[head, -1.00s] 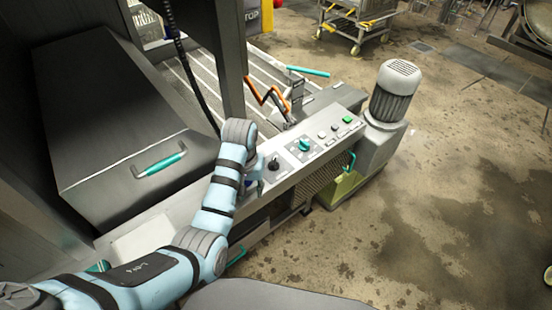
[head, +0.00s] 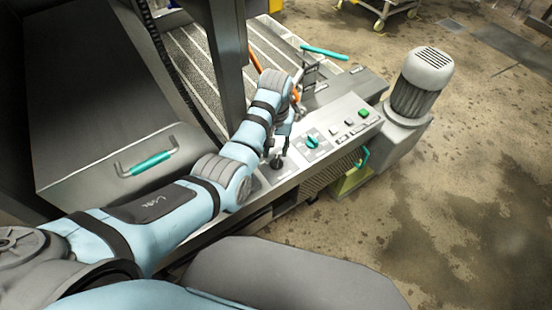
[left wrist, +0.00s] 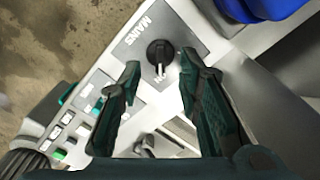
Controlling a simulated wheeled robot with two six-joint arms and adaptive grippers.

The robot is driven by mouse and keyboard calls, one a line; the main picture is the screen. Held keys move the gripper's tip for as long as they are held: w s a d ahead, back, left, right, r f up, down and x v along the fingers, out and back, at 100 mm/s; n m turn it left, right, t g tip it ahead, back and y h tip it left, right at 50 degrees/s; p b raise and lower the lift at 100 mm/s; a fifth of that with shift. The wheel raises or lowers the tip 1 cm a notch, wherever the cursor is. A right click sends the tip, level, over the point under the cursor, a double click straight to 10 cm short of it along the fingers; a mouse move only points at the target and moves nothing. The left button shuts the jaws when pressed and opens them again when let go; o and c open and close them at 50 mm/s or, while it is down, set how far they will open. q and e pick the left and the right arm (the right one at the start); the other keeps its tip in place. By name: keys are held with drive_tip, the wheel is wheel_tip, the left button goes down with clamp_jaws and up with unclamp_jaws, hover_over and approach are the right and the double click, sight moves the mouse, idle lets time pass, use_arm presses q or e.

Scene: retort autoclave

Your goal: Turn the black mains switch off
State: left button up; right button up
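The black mains switch (head: 277,162) is a round knob at the near left end of the sloping control panel (head: 290,178). In the left wrist view the black mains switch (left wrist: 159,52) sits on a grey plate marked "MAINS". Its white pointer faces down in that picture, towards a small, partly hidden "ON" mark. My left gripper (left wrist: 161,62) is open, with one finger on each side of the switch's line; I cannot tell whether either touches it. In the head view my left gripper (head: 283,142) is small and partly hidden by its arm, just above the switch. My right gripper is not in view.
A teal rotary knob (head: 312,141) and a green button (head: 364,113) are farther along the panel. A grey motor (head: 420,80) stands past its right end. A dark post (head: 226,70) rises behind my left forearm. Blue shapes (left wrist: 270,8) lie at the wrist view's top right.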

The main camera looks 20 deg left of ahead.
sight(277, 160)
use_arm(q)
wheel_tip(277, 160, down, 5)
drive_tip(key=shift+s+r+b, duration=0.1)
drive_tip(key=shift+b, duration=0.6)
drive_tip(key=f, duration=0.1)
drive_tip(key=w+f, duration=0.1)
drive_tip(key=shift+w+f, duration=0.3)
drive_tip(key=shift+s, duration=0.1)
drive_tip(key=shift+s+r, duration=0.25)
drive_tip(key=shift+s, duration=0.05)
drive_tip(key=shift+c, duration=0.8)
drive_tip(key=c, duration=0.3)
clamp_jaws()
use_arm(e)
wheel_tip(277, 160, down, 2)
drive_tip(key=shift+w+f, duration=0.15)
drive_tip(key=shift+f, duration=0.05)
